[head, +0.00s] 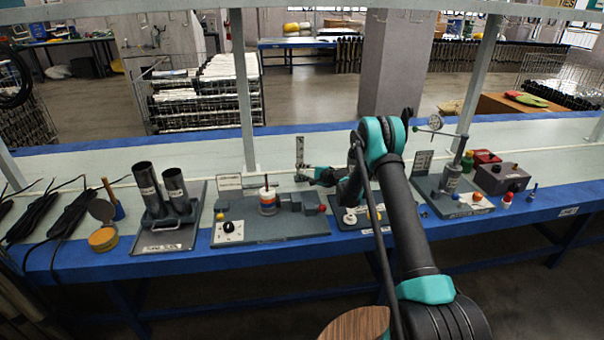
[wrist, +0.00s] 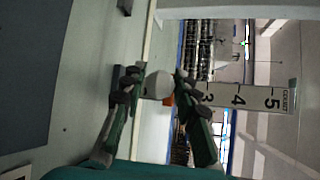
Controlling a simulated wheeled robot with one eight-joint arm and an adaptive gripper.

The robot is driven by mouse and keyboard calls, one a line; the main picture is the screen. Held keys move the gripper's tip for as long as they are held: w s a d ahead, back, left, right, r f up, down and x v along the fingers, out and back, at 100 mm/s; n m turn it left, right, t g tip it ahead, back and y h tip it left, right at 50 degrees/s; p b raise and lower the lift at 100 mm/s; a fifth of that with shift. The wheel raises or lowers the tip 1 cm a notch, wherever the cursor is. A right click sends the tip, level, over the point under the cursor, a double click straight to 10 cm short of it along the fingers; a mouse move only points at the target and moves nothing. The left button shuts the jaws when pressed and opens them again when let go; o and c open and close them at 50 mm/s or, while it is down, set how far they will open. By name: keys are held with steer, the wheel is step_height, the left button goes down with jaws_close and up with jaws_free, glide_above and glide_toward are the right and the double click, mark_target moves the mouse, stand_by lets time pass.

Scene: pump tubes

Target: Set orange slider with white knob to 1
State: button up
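The white knob (wrist: 158,85) shows between the two fingertips of my gripper (wrist: 159,80) in the wrist view. A small orange piece (wrist: 168,101), likely the slider, shows just behind it. The fingers are apart with the knob between them; I cannot tell whether they touch it. A white scale plate (wrist: 255,96) marked 3, 4, 5 and COUNT stands to the right; its lower numbers are hidden behind the right finger. In the head view my gripper (head: 312,173) is at the upright scale (head: 300,152); the slider cannot be made out there.
Left of my arm a grey board (head: 270,231) holds a black knob, blocks and a ringed post. Further left stand two dark cylinders (head: 160,190). The bench behind the boards is mostly clear.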

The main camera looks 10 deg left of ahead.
jaws_close()
steer(key=shift+f, duration=2)
steer(key=o, duration=0.5)
jaws_free()
steer(key=shift+d, duration=0.1)
